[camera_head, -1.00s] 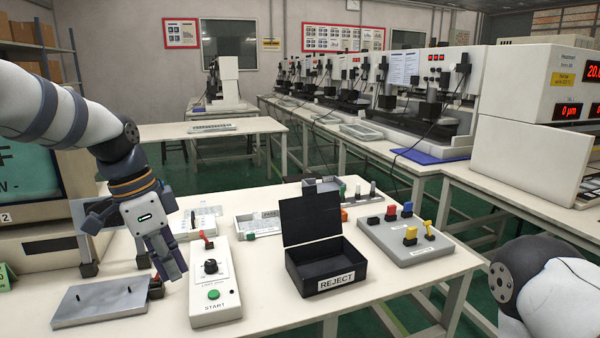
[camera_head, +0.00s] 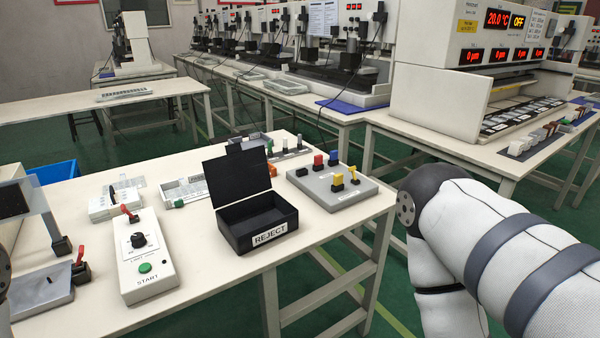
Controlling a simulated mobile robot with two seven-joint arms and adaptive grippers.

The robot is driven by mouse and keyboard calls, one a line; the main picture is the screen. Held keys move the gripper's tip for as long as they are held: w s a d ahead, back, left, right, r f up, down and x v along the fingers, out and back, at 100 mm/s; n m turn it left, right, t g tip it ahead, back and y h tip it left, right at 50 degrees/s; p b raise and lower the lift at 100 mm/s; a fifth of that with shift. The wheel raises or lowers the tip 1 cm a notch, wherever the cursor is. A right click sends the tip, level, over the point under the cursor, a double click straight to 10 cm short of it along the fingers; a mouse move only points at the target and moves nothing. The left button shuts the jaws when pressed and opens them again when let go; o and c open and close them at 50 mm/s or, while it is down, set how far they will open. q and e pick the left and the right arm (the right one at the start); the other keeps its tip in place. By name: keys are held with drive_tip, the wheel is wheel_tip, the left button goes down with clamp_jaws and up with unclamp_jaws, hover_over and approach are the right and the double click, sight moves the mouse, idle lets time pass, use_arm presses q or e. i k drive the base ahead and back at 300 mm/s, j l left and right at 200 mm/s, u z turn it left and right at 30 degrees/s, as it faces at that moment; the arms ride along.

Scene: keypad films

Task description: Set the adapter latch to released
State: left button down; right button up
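No part is labelled as the adapter latch. A small red lever on a black block (camera_head: 81,268) stands at the right edge of a grey metal plate (camera_head: 35,298) at the left of the table; it may be the latch. The lever leans up and to the right. Another red lever (camera_head: 130,213) sits at the top of the white START box (camera_head: 150,278), above a black knob. Only a grey sliver of my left arm shows at the left edge, and its gripper is not in view. My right arm bends at the lower right with its gripper out of view.
An open black REJECT box (camera_head: 285,226) stands mid-table. Behind it to the right is a grey board (camera_head: 322,190) with coloured blocks. A slanted grey post (camera_head: 48,213) rises behind the plate. The table's front right is bare.

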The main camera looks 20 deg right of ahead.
sight(351, 169)
drive_tip(key=i+l+z, duration=0.2)
drive_tip(key=i+l, duration=0.2)
drive_tip(key=l, duration=0.2)
drive_tip(key=i+l+z, duration=0.2)
drive_tip(key=i+l, duration=0.25)
drive_tip(key=l, duration=0.15)
